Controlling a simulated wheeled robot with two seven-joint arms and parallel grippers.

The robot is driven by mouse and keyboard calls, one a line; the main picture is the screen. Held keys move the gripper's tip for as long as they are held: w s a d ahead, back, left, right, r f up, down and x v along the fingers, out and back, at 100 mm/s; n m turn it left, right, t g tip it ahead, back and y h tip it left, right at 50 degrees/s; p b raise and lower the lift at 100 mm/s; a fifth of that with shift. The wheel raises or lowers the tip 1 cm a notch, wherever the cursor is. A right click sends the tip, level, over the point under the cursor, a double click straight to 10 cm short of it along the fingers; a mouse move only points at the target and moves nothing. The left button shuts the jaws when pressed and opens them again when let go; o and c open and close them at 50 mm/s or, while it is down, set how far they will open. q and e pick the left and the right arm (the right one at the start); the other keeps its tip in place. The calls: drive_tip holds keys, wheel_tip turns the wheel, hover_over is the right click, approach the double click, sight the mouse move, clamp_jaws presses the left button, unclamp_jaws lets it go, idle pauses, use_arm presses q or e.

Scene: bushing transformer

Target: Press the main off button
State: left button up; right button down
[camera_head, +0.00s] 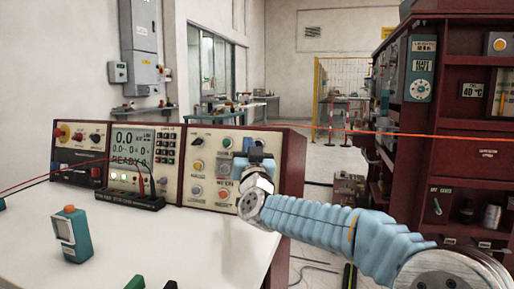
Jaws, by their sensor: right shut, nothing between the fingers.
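A control console (290,158) stands at the back of the white table, with several panels. I cannot read which is labelled main off. My right gripper (256,152) is shut and empty. It is in front of the right edge of that panel and hides part of it; I cannot tell whether it touches. My left gripper is not in view.
The white table (150,240) is mostly bare in front. A teal handheld device (72,235) stands at left, and a black terminal block (130,200) with red leads sits before the console. A dark red rack (460,130) stands at right.

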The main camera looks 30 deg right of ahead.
drive_tip(key=shift+w+d+f+b, duration=0.2)
drive_tip(key=shift+w+d+f, duration=0.05)
drive_tip(key=shift+w+d, duration=0.4)
drive_tip(key=shift+w+d+f+b, duration=0.2)
drive_tip(key=shift+w+d, duration=0.3)
drive_tip(key=shift+d, duration=0.2)
drive_tip(key=shift+w+d+f+b, duration=0.2)
drive_tip(key=shift+w+d+f, duration=0.05)
drive_tip(key=shift+w+d, duration=0.4)
idle(0.6)
drive_tip(key=shift+w+d, duration=0.2)
drive_tip(key=shift+d, duration=0.15)
drive_tip(key=shift+w+d+f+b, duration=0.15)
drive_tip(key=shift+w+d+b, duration=0.15)
drive_tip(key=shift+d+b, duration=0.05)
idle(0.7)
idle(0.3)
drive_tip(key=shift+s+a, duration=0.55)
drive_tip(key=shift+a, duration=0.1)
drive_tip(key=shift+r, duration=0.2)
